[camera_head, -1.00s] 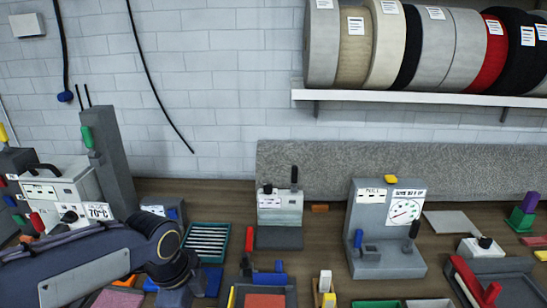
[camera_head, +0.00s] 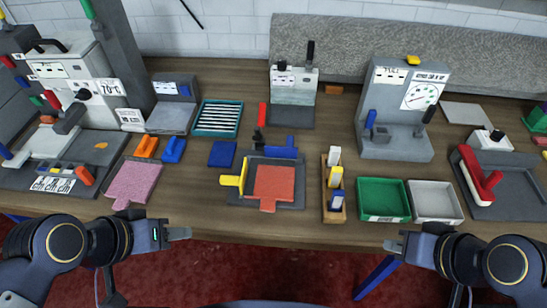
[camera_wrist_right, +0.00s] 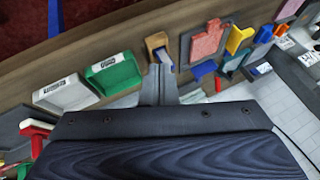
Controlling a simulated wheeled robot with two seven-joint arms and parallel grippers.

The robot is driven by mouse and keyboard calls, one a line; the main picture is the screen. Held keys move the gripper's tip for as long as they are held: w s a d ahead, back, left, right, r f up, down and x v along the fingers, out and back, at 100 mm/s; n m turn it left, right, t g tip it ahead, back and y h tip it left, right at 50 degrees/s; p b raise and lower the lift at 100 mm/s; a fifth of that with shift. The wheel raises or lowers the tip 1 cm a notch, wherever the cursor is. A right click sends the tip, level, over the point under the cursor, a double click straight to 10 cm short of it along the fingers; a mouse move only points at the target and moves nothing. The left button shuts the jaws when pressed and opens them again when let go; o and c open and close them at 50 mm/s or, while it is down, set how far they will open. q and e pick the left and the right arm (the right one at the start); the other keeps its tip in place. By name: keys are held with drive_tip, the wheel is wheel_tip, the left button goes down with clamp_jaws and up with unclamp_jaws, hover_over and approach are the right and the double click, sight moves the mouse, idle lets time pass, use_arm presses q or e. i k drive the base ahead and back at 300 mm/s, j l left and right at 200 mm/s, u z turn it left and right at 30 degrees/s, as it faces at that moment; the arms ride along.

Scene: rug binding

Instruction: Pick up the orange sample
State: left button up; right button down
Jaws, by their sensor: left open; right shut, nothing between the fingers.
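The orange sample (camera_head: 273,182) is a flat square with a small tab at its front edge. It lies on a dark grey plate (camera_head: 296,193), with a yellow clamp (camera_head: 234,180) at its left and a blue part (camera_head: 284,151) behind it. It also shows, looking salmon, in the right wrist view (camera_wrist_right: 208,41). My left gripper (camera_head: 182,234) is open and empty, in front of the table's edge, left of the sample. My right gripper (camera_head: 394,246) is shut and empty, in front of the table's edge, right of the sample; its fingers show in the wrist view (camera_wrist_right: 158,84).
A pink sample (camera_head: 134,183) lies to the left. A wooden holder (camera_head: 326,205) with upright pieces stands right of the plate, followed by a green tray (camera_head: 383,199) and a white tray (camera_head: 434,200). A grey gauge stand (camera_head: 393,143) stands behind.

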sight(270, 180)
drive_tip(key=j+z, duration=0.2)
drive_tip(key=j, duration=1.5)
drive_tip(key=i, duration=0.1)
